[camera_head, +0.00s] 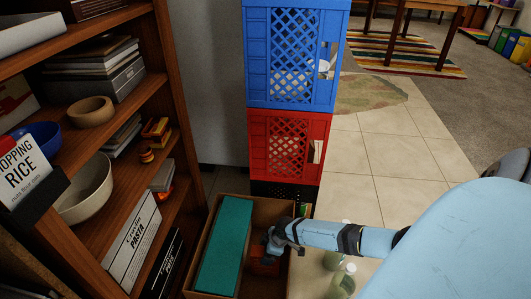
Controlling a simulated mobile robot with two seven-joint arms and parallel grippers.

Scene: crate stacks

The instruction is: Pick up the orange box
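An open cardboard box (262,206) stands on the floor beside the shelf. Inside it, a small orange-red box (265,268) lies to the right of a long teal box (225,245). My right gripper (270,252) reaches in from the right and sits just above or against the orange-red box. The gripper and arm cover part of that box. The fingers are small and dark, so I cannot tell whether they are closed on it. My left gripper is not in view.
A wooden shelf (163,45) with bowls, books and food boxes stands close on the left. A blue crate (262,85) on a red crate (258,150) on a black crate (262,188) rises behind the cardboard box. Green bottles (346,279) stand to its right. Tiled floor is free farther right.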

